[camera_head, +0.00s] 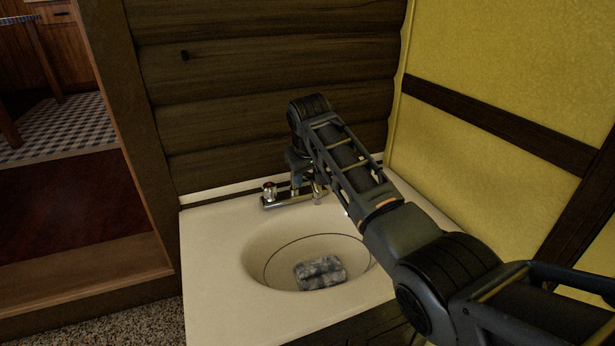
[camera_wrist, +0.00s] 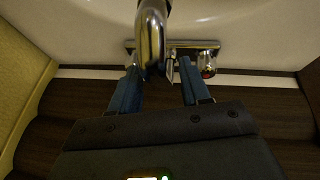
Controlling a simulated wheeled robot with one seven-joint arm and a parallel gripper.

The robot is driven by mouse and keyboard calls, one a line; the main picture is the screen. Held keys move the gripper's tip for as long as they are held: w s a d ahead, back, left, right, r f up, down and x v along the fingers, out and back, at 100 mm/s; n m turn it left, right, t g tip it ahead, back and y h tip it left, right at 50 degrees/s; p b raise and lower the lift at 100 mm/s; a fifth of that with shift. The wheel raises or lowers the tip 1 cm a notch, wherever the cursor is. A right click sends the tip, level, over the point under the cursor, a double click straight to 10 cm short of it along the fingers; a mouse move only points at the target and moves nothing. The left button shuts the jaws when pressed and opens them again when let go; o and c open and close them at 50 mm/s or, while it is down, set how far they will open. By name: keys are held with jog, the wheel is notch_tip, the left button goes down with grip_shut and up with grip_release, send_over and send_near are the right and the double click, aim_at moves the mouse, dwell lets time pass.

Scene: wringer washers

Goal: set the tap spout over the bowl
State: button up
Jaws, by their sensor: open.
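The chrome tap (camera_head: 290,200) stands on the back rim of a white sink, mostly hidden behind my arm in the head view. Its round bowl (camera_head: 262,240) is sunk in the counter in front. In the wrist view the curved chrome spout (camera_wrist: 151,38) rises large in the middle, its upper end towards the white basin (camera_wrist: 235,22) at the top. My gripper (camera_wrist: 157,74) is open, one blue finger on each side of the spout's lower part; I cannot tell whether either touches it. In the head view my gripper (camera_head: 300,168) is down behind the tap, its fingertips unclear.
A grey mottled block (camera_head: 320,271) lies in the bowl. A red-marked tap handle (camera_head: 269,190) is at the left; it also shows in the wrist view (camera_wrist: 208,66). A dark log wall (camera_head: 260,80) stands close behind, a yellow wall (camera_head: 490,70) to the right.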

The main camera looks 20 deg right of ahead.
jog(key=v, duration=0.6)
jog(key=shift+s+r, duration=0.2)
jog(key=shift+r, duration=0.15)
